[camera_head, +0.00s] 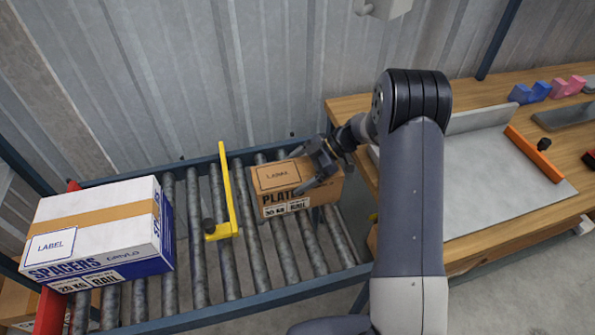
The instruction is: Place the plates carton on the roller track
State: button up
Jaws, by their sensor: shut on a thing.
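The plates carton (278,182) is a small brown box with a white label and the word "PLATE" showing on its side. It is at the right part of the roller track (228,268), over the rollers; whether it rests on them or hangs just above I cannot tell. My gripper (322,172) is at the carton's right end, shut on it. The fingers hide part of its top and front side.
A white and blue spacers carton (98,235) sits on the track's left end by a red end stop (50,310). A yellow bracket (228,200) stands across the rollers between the cartons. A wooden bench (480,240) with a grey plate is at right. A corrugated wall is behind.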

jog(key=o, duration=1.8)
jog(key=shift+c, duration=0.2)
jog(key=shift+r, duration=0.1)
jog(key=v, duration=1.2)
jog(key=shift+b, duration=0.3)
